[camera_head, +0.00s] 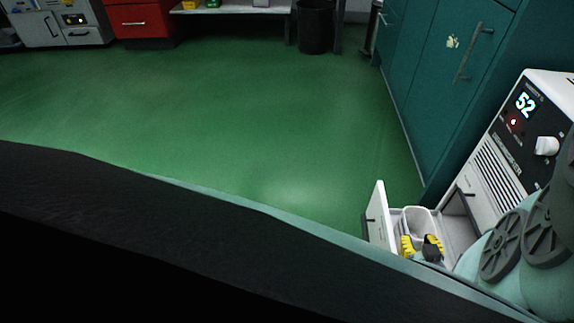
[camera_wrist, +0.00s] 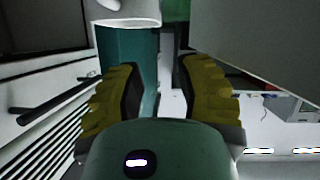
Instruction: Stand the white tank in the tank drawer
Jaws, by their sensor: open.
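The white tank (camera_head: 418,221) is in the open tank drawer (camera_head: 377,217) of the white machine, between the drawer front and the machine body. Its rounded rim faces up and it looks upright, but its base is hidden. My gripper (camera_head: 421,244) is in front of the tank in the head view, with its yellow fingers spread. In the wrist view my gripper (camera_wrist: 158,64) is open with nothing between its fingers. Part of the tank (camera_wrist: 125,18) shows at the top of that view, beyond the fingertips and apart from them.
The white machine (camera_head: 500,165) shows "52", a red light and a knob, and stands beside teal cabinets (camera_head: 440,90). Its handle (camera_wrist: 45,105) is close on the left in the wrist view. A red cabinet (camera_head: 138,22) and black bin (camera_head: 315,27) stand far back. The green floor is clear.

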